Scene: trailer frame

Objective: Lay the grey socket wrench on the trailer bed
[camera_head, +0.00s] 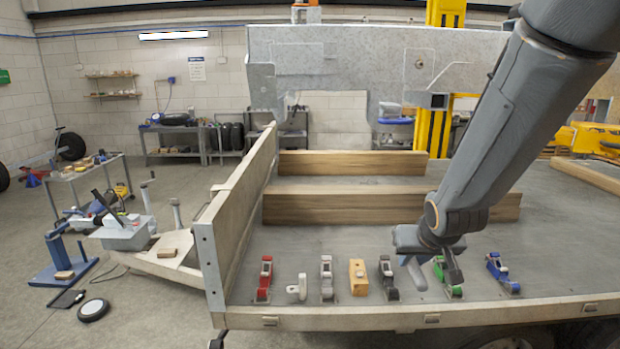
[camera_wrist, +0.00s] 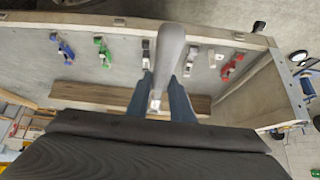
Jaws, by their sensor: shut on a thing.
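My gripper (camera_head: 432,257) is above the near part of the trailer bed (camera_head: 330,238), at the right. In the wrist view my gripper (camera_wrist: 166,80) has its two fingers closed around the grey socket wrench (camera_wrist: 170,48). The wrench's rounded grey end points away from the palm. In the head view a grey-blue end (camera_head: 415,274) shows below the gripper, apparently the wrench; the rest is hidden. I cannot tell whether it touches the bed.
Along the bed's near edge stand a red clamp (camera_head: 264,278), a white piece (camera_head: 297,288), a grey clamp (camera_head: 327,278), a wooden block (camera_head: 358,277), a dark clamp (camera_head: 387,278), a green clamp (camera_head: 441,270) and a blue clamp (camera_head: 500,271). Wooden beams (camera_head: 340,205) lie behind.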

